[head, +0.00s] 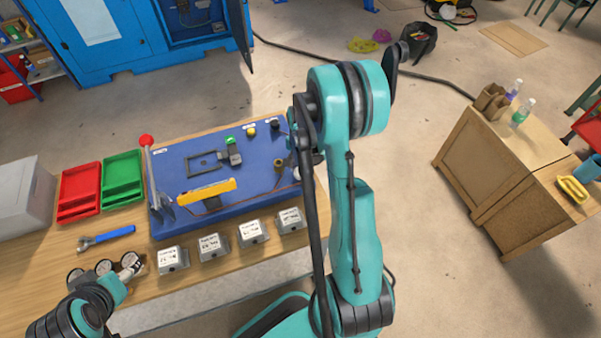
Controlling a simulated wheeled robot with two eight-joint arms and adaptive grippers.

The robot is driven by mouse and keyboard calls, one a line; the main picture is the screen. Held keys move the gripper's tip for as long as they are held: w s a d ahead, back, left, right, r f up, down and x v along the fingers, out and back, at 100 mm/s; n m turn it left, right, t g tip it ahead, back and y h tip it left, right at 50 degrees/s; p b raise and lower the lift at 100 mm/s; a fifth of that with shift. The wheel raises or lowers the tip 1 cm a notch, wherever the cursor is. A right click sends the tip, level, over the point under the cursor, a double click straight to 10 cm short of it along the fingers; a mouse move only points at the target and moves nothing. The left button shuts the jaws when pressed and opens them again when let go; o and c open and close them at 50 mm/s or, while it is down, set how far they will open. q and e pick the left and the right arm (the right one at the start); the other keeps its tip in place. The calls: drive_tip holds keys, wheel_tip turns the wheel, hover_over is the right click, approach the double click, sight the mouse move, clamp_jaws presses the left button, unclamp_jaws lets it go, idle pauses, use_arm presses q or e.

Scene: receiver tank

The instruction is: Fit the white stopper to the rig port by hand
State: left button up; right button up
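The blue rig board (176,168) lies on the wooden table, with a brass upright fitting (279,168) near its right side. I cannot tell which fitting is the port. A small whitish piece (297,173) shows at the edge of my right arm, mostly hidden; I cannot tell if it is the white stopper. My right arm stands large in front of the board's right end, and its gripper fingers cannot be made out.
A red tray (79,191), green tray (122,178) and grey bin (22,198) stand left. A blue-handled tool (107,237) lies in front. Several labelled grey boxes (212,246) line the front edge. A red-knobbed lever (146,142) stands at the board's left edge.

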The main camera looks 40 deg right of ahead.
sight(300, 170)
clamp_jaws()
drive_tip(key=shift+r+p, duration=2.05)
drive_tip(key=shift+r, duration=1)
drive_tip(key=shift+w+a, duration=0.1)
drive_tip(key=shift+w, duration=0.1)
drive_tip(key=shift+n, duration=0.3)
drive_tip(key=w+a+r+b, duration=0.1)
drive_tip(key=w, duration=0.1)
drive_tip(key=w+a+b, duration=0.1)
drive_tip(key=w, duration=0.1)
drive_tip(key=w+a+r+b, duration=0.1)
drive_tip(key=w, duration=0.1)
drive_tip(key=shift+w+a+r, duration=0.1)
drive_tip(key=shift+w+r, duration=0.2)
drive_tip(key=shift+r, duration=0.05)
drive_tip(key=shift+w+a+f+b, duration=0.1)
drive_tip(key=shift+w+f+b, duration=0.05)
drive_tip(key=shift+f+b, duration=0.95)
drive_tip(key=shift+w+a+f+b, duration=0.1)
drive_tip(key=shift+w+f+b, duration=0.05)
drive_tip(key=shift+f+b, duration=0.85)
